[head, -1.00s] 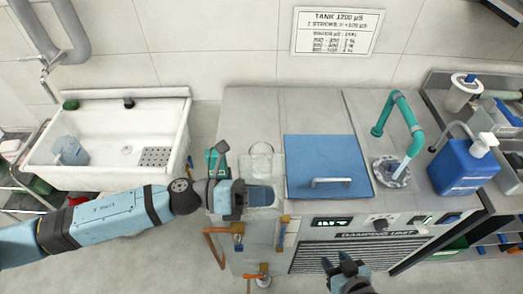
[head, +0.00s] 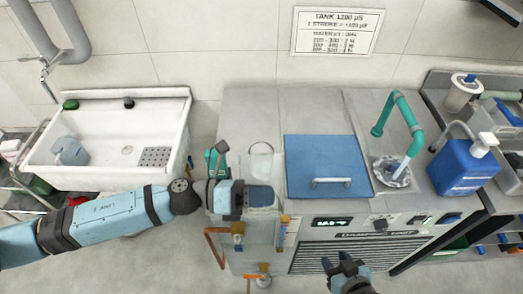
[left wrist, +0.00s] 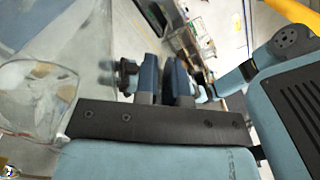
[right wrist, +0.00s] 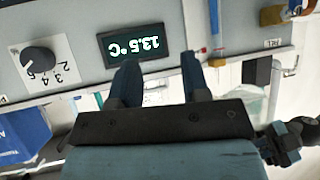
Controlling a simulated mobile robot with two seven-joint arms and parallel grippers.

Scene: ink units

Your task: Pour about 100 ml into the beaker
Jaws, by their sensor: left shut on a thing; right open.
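A clear vessel with a round rim (head: 261,148) stands at the front left of the grey counter, just beyond my left gripper in the head view. A clear, glassy vessel (left wrist: 32,95) also shows at the left of the left wrist view; I cannot tell for sure whether it is the beaker. My left gripper (head: 262,196) is shut on a clear thing at the counter's front left corner. Its outline is faint and partly hidden by the fingers. My right gripper (head: 344,266) is open and empty in front of the damping unit's front panel.
A blue lid with a handle (head: 331,160) lies on the counter. A green tap (head: 403,115) stands over a drain to its right, beside a blue canister (head: 464,168). A white sink (head: 110,115) is at the left. Valves and pipes (head: 216,245) stick out near my left gripper.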

